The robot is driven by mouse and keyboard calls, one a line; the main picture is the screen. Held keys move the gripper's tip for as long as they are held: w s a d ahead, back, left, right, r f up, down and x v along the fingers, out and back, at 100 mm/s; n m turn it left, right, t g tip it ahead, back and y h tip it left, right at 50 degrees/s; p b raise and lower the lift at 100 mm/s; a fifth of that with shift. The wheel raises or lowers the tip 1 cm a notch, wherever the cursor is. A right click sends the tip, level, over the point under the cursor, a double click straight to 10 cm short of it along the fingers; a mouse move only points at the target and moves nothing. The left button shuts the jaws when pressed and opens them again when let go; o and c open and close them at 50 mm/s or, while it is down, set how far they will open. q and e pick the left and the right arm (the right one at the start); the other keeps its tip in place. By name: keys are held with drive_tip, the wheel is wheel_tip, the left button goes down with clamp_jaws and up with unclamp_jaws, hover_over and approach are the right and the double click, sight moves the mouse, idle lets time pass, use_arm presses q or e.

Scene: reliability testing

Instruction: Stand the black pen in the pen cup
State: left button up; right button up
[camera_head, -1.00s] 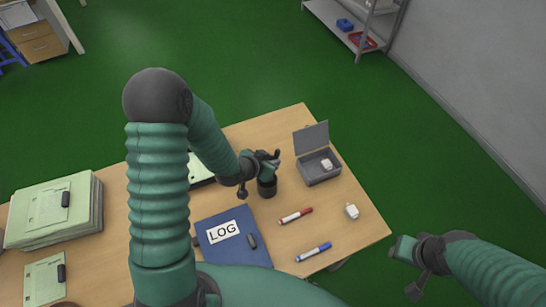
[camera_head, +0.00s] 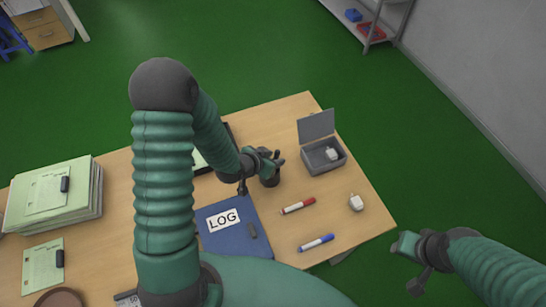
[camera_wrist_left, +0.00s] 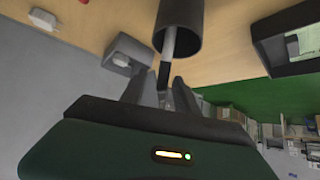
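The dark pen cup (camera_head: 270,181) stands on the table, partly hidden by my left gripper (camera_head: 272,158). In the left wrist view the cup (camera_wrist_left: 184,18) shows its mouth. The black pen (camera_wrist_left: 164,75) leans in that mouth, its silver part at the rim and its black end toward my left gripper (camera_wrist_left: 160,84). The fingers stand apart on either side of the black end, with gaps visible. I cannot make out the pen in the head view. My right gripper (camera_head: 404,245) is off the table's right side, away from the cup; its fingers are unclear.
A grey open-lidded box (camera_head: 323,158) stands right of the cup. A red marker (camera_head: 298,206), a blue marker (camera_head: 316,243) and a small white object (camera_head: 356,202) lie nearby. A blue log book (camera_head: 236,240) lies in front. Paper stacks (camera_head: 55,200) are at the left.

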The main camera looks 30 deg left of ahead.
use_arm(q)
drive_tip(key=shift+s+a, duration=0.1)
drive_tip(key=shift+a, duration=0.05)
drive_tip(key=p+v, duration=1.6)
drive_tip(key=p, duration=0.2)
drive_tip(key=shift+s+r+p, duration=0.2)
drive_tip(key=shift+s+p, duration=0.05)
drive_tip(key=shift+p, duration=0.1)
drive_tip(key=shift+w, duration=0.1)
